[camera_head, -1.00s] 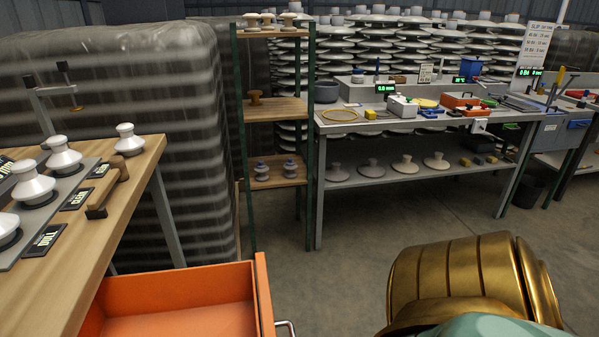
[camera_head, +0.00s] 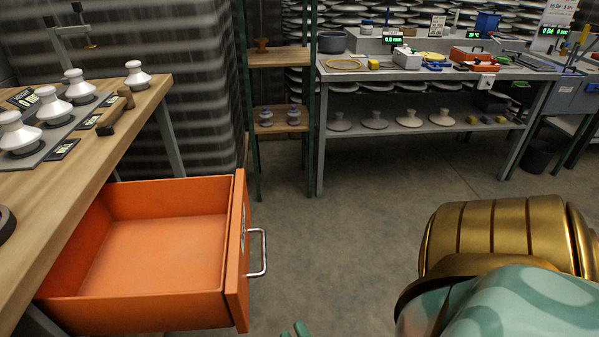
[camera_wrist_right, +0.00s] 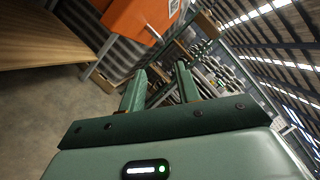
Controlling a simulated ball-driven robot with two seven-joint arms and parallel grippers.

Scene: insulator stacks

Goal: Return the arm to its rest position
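My right arm's gold and pale green links fill the lower right of the head view. Only green tips of my right gripper (camera_head: 294,331) show at the bottom edge there, right of the open drawer. In the right wrist view, the two green fingers of my right gripper (camera_wrist_right: 161,70) stand apart with nothing between them. My left gripper is in neither view.
An orange drawer (camera_head: 240,270) stands open and empty under the wooden bench (camera_head: 60,205); it also shows in the wrist view (camera_wrist_right: 135,18). Bare floor separates the drawer from the grey workbench (camera_head: 430,72).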

